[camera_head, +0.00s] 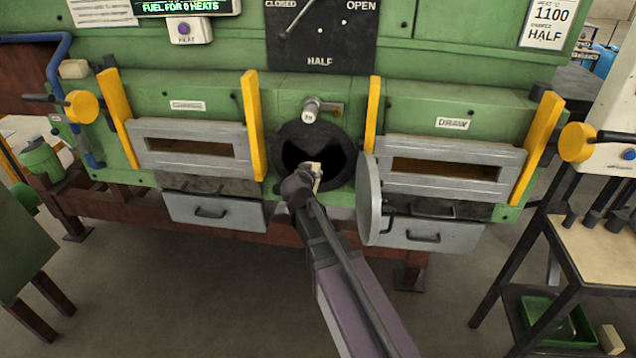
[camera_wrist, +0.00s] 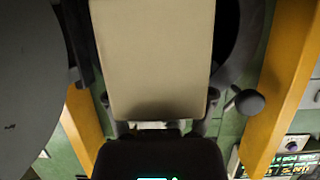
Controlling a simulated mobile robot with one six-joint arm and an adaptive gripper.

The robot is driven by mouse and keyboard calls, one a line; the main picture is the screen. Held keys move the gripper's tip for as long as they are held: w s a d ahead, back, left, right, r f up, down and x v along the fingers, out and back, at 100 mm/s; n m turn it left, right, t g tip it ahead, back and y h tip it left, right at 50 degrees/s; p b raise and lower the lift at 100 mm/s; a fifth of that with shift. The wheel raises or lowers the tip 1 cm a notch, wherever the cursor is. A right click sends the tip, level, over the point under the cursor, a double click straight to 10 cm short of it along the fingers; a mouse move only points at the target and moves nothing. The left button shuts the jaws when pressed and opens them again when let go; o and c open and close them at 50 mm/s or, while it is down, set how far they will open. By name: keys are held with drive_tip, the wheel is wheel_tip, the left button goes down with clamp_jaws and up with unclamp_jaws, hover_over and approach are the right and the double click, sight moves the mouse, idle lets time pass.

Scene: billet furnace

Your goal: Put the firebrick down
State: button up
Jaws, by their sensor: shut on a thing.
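The firebrick (camera_wrist: 152,55) is a pale cream block that fills the upper middle of the wrist view, between the two dark fingers of my gripper (camera_wrist: 158,98). In the head view my gripper (camera_head: 308,180) is in front of the round dark port (camera_head: 322,134) in the green furnace. A small pale part of the firebrick (camera_head: 316,170) shows there at the port's lower edge. My gripper is shut on the firebrick. I cannot tell whether the brick touches the port rim.
A round grey door (camera_head: 369,200) stands swung open just right of the port; it also shows in the wrist view (camera_wrist: 28,75). Yellow posts (camera_head: 252,122) flank the port. Another pale block (camera_head: 75,69) lies at the far left. A bench (camera_head: 597,255) stands at right.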

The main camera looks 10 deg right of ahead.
drive_tip(key=shift+w+a+f+b, duration=0.1)
drive_tip(key=shift+a+f+b, duration=0.25)
drive_tip(key=shift+f, duration=0.15)
drive_tip(key=shift+w+a+f+b, duration=0.1)
drive_tip(key=shift+a+f+b, duration=0.15)
drive_tip(key=shift+f, duration=0.25)
drive_tip(key=shift+w+r+b+x, duration=0.3)
drive_tip(key=shift+r+b+x, duration=0.35)
drive_tip(key=shift+x, duration=2.6)
drive_tip(key=shift+w+r+b+x, duration=0.35)
drive_tip(key=shift+r+x, duration=0.45)
drive_tip(key=shift+x, duration=2.4)
drive_tip(key=shift+w+r+b+x, duration=0.3)
drive_tip(key=shift+r+b+x, duration=0.35)
drive_tip(key=shift+x, duration=2.6)
drive_tip(key=shift+d, duration=0.15)
wheel_tip(320, 180, down, 3)
drive_tip(key=b, duration=0.3)
drive_tip(key=shift+f, duration=0.2)
drive_tip(key=shift+w+d+f+b, duration=0.1)
drive_tip(key=shift+w+f+b, duration=0.05)
drive_tip(key=shift+b, duration=0.25)
drive_tip(key=shift+f, duration=0.1)
